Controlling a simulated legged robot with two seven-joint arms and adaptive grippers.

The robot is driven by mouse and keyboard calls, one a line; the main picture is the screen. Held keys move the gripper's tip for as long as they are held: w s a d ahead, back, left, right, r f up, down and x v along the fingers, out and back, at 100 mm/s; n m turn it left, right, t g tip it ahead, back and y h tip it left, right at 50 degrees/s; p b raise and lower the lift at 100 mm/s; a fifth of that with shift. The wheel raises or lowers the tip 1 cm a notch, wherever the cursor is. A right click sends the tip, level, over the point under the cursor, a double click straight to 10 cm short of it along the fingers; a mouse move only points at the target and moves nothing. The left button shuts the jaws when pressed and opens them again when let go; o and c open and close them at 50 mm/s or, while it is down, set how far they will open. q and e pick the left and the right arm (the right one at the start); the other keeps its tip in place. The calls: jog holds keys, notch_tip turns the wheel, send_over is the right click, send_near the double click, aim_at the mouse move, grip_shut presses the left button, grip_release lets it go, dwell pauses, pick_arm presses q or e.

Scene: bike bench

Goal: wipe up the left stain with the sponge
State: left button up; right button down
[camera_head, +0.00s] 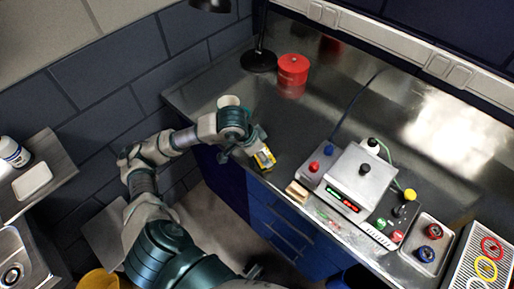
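My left arm reaches over the steel bench from the lower left. Its gripper (255,148) is low over the front left part of the bench. A small yellow block with dark markings (264,159) is at its fingertips. I cannot tell whether the fingers are closed on it or whether it is the sponge. A small tan block (297,190) lies on the bench near the front edge, right of the gripper. I cannot make out a clear left stain; the arm hides part of the bench. My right gripper is not in view.
A red canister (292,70) and black lamp base (258,61) stand at the back. A white cup (229,101) is partly behind the arm. A control box (355,180) with knobs and cables stands to the right, beside a tray (427,262). The bench middle is clear.

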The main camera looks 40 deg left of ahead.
pick_arm(q)
jog(key=shift+a+f, duration=0.3)
jog(key=shift+a, duration=0.65)
jog(key=shift+d, duration=0.2)
jog(key=shift+a+b, duration=0.25)
jog(key=shift+b, duration=0.4)
jog(key=shift+a+r+b, duration=0.1)
jog(key=shift+a+b, duration=0.2)
jog(key=shift+a, duration=0.95)
jog(key=shift+w+d, duration=0.1)
jog(key=shift+d, duration=0.55)
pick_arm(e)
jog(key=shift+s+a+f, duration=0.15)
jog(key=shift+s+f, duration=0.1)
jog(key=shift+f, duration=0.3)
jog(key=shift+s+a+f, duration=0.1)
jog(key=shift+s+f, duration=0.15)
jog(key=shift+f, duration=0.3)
pick_arm(q)
jog(key=shift+a, duration=0.1)
